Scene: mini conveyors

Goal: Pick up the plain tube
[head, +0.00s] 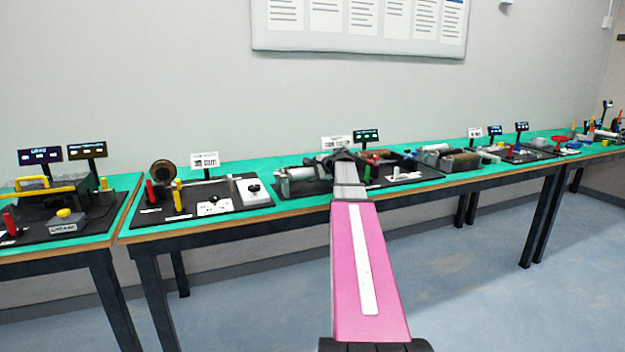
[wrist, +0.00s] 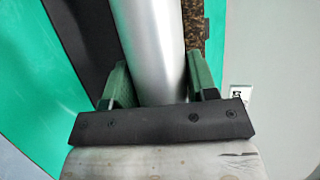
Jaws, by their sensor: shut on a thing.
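A smooth silver-grey plain tube (wrist: 148,35) fills the middle of the wrist view and runs out past its top edge. My gripper (wrist: 156,75) has its two green fingers on either side of the tube and is shut on it. In the head view my gripper (head: 342,157) is at the workbench, over the dark station in the middle. A pale cylinder (head: 298,174) shows just left of it there; I cannot tell if it is the same tube. My arm hides part of that station.
Green-topped benches (head: 232,172) run along the wall, with several small conveyor stations, signs and displays. A station with red and yellow posts (head: 177,196) stands to the left. A tray with cylinders (head: 460,160) lies to the right. The floor in front is clear.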

